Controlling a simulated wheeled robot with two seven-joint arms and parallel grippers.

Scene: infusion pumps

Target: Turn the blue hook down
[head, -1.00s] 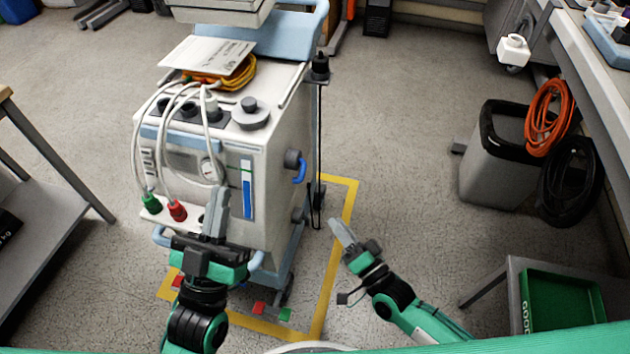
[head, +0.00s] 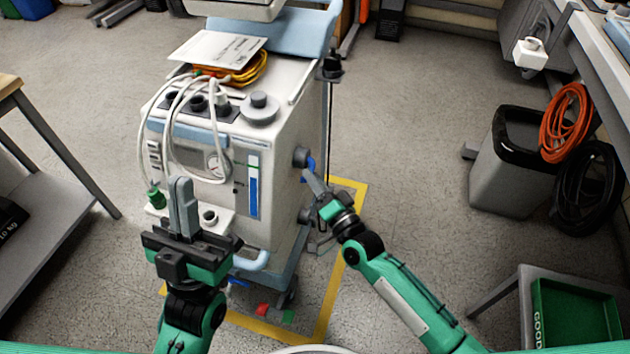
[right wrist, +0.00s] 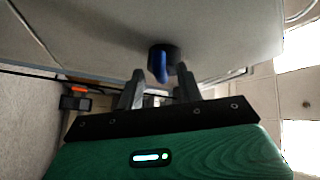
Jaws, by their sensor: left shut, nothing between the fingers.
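The blue hook (head: 311,164) sits on a dark round knob on the right side of the white pump cart (head: 285,200). In the right wrist view the hook (right wrist: 159,65) is seen near end-on, just beyond and between the fingertips. My right gripper (head: 308,176) is at the cart's right side, close to the hook and partly over it. In the right wrist view its fingers (right wrist: 160,85) stand apart with nothing held. Contact with the hook cannot be told. My left gripper (head: 180,184) is shut and empty in front of the cart's front panel.
White cables hang over the cart's front to a green connector (head: 156,198). A second dark knob (head: 305,215) sits lower on the cart's side. A yellow floor line (head: 340,262) surrounds the cart. Floor between cart and grey bin (head: 510,180) is clear.

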